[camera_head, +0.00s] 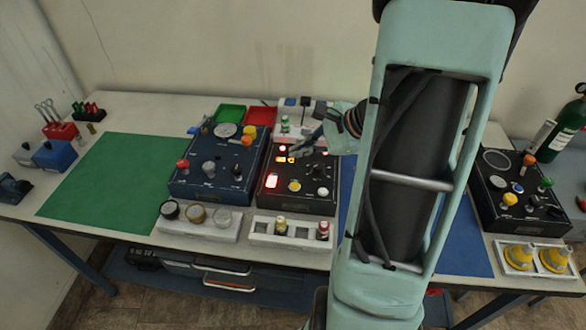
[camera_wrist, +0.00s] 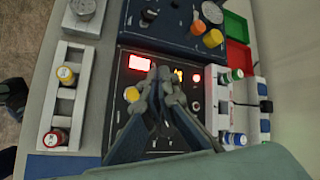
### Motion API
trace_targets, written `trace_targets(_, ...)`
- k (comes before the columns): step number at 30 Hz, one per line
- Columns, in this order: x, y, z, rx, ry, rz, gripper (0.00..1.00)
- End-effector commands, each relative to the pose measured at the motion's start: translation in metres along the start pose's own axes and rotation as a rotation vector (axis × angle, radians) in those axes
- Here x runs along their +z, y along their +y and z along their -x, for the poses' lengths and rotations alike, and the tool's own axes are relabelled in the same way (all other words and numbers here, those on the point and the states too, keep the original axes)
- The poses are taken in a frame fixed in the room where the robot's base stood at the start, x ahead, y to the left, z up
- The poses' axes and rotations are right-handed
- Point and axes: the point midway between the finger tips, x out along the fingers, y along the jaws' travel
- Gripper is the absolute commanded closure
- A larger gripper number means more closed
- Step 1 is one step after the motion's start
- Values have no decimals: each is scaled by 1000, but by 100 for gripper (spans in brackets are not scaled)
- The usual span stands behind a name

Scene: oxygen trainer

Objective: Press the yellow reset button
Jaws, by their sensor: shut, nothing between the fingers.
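A yellow button (camera_head: 295,186) sits on the black central panel (camera_head: 307,204), between a lit red rectangle (camera_head: 272,181) and a white knob (camera_head: 323,191). In the wrist view the yellow button (camera_wrist: 132,94) is visible left of my fingertips, apart from them. My gripper (camera_head: 297,153) is shut and empty above the back part of this panel, beside the small lit display (camera_head: 285,159). In the wrist view my gripper (camera_wrist: 164,78) hides part of the panel. I cannot tell its exact height above the panel.
A blue box (camera_head: 215,185) with knobs stands close on the left. A white rack (camera_head: 265,227) with small bottles is in front. A black box (camera_head: 520,212) at the right bears another yellow button (camera_head: 510,198). A green mat (camera_head: 110,190) lies clear at the left.

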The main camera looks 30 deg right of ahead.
Motion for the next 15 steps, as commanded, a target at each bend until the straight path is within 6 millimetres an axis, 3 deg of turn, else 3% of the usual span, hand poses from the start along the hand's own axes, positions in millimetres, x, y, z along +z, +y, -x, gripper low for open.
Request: trace_targets(15,7,7,0,4,-36,-18,100)
